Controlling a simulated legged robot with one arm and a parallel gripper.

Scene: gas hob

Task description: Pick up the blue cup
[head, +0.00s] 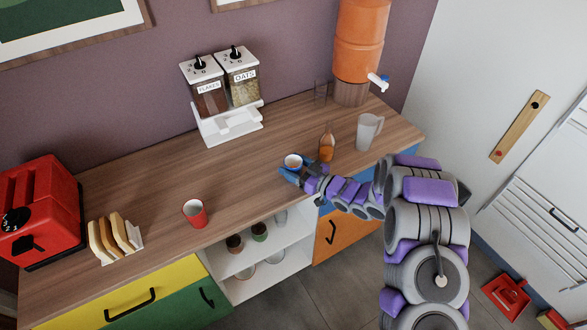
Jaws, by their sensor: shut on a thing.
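The blue cup (293,162) stands near the middle of the wooden counter, close to its front edge. Its round mouth faces up. My gripper (291,171) reaches in from the right and is shut on the cup. The fingers and wrist hide part of the cup's lower side. I cannot tell whether its base touches the counter.
A red cup (195,213) stands to the left. A bottle (327,144) and a clear pitcher (368,131) stand close to the right of my gripper. Dispensers (222,92) stand behind, and a toaster (40,212) and toast rack (115,238) are at far left.

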